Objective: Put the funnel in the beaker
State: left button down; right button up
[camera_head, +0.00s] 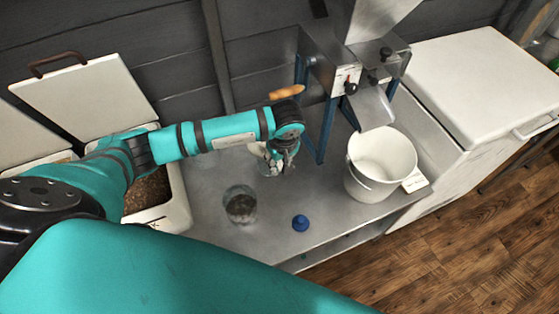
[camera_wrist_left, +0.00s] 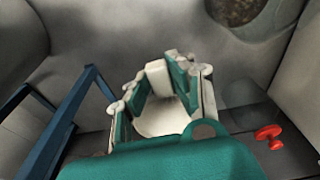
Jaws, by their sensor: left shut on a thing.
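My left gripper (camera_head: 274,165) is over the metal table, behind and to the right of the beaker. It is shut on a pale, cream-white piece, which I take for the funnel; in the left wrist view this funnel (camera_wrist_left: 162,120) shows between the fingers. In the head view the gripper mostly hides it. The clear beaker (camera_head: 240,205) stands upright on the table with dark brown contents at its bottom. It also shows in part at the top of the left wrist view (camera_wrist_left: 238,10). The gripper is apart from the beaker. My right gripper is not in view.
A white bucket (camera_head: 380,165) stands under the chute of a mill (camera_head: 345,75) with blue legs. A blue knob-like piece (camera_head: 300,223) lies right of the beaker. A red piece (camera_wrist_left: 270,136) shows in the wrist view. A grain bin (camera_head: 150,200) stands at left.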

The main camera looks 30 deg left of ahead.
pick_arm(q)
jog(key=c, duration=1.1)
grip_release()
jog(key=shift+r, duration=0.1)
